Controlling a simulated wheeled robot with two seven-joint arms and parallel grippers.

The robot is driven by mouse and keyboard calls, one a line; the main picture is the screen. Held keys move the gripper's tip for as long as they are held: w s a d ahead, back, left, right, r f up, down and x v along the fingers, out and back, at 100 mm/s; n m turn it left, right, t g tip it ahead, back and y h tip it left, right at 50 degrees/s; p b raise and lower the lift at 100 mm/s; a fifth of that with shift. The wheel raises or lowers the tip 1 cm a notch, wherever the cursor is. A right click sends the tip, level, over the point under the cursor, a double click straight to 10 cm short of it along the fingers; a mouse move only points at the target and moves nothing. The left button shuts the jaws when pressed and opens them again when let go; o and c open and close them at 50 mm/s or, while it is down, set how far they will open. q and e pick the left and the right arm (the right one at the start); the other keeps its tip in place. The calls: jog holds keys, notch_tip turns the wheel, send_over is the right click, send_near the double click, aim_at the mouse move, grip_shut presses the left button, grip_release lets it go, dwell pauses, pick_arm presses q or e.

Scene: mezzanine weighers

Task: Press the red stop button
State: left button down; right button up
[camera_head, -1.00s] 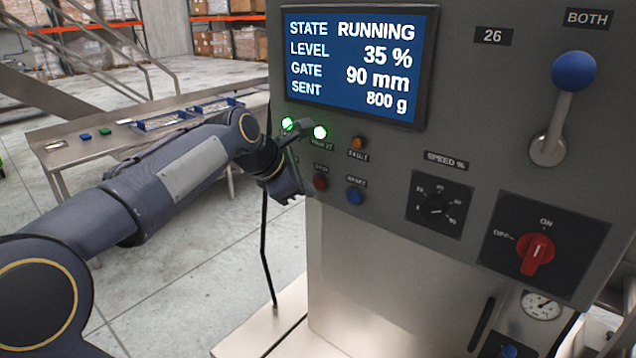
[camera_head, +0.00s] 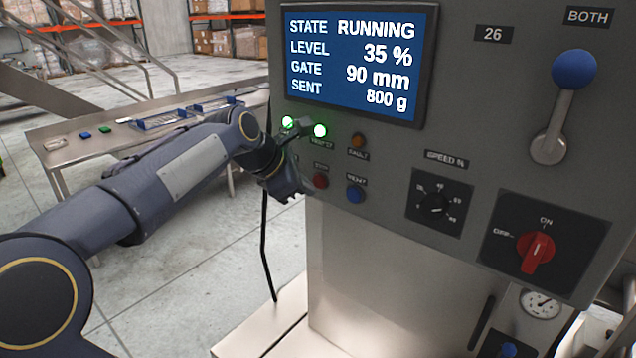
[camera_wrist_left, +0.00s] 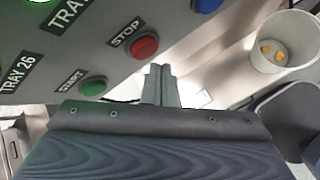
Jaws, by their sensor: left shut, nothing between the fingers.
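The red stop button (camera_head: 320,181) is on the lower left of the grey control panel, under a STOP label. It also shows in the left wrist view (camera_wrist_left: 145,47), just beyond and slightly left of my fingertips. My left gripper (camera_wrist_left: 160,72) is shut and empty, its fingers pointing toward the panel below the button. In the wrist view the fingertips look apart from the button; the exact depth gap is hard to tell. In the head view my left wrist hides the panel's lower left edge. The screen (camera_head: 358,62) reads STATE RUNNING. My right gripper is not in view.
A green start button (camera_wrist_left: 94,86) is left of the stop button in the wrist view. A blue button (camera_head: 355,194) is right of it in the head view. A speed knob (camera_head: 437,205), red switch (camera_head: 537,252) and blue-knobbed lever (camera_head: 573,72) are further right.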

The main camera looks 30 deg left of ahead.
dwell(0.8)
pick_arm(q)
jog(key=shift+w+p, duration=0.35)
jog(key=shift+w, duration=0.1)
jog(key=shift+w+p, duration=0.3)
jog(key=shift+w, duration=0.1)
dwell(0.6)
dwell(0.3)
jog(key=shift+s, duration=0.8)
jog(key=shift+s, duration=0.1)
jog(key=s, duration=0.4)
jog(key=shift+s+a, duration=0.2)
jog(key=shift+s, duration=0.2)
dwell(0.4)
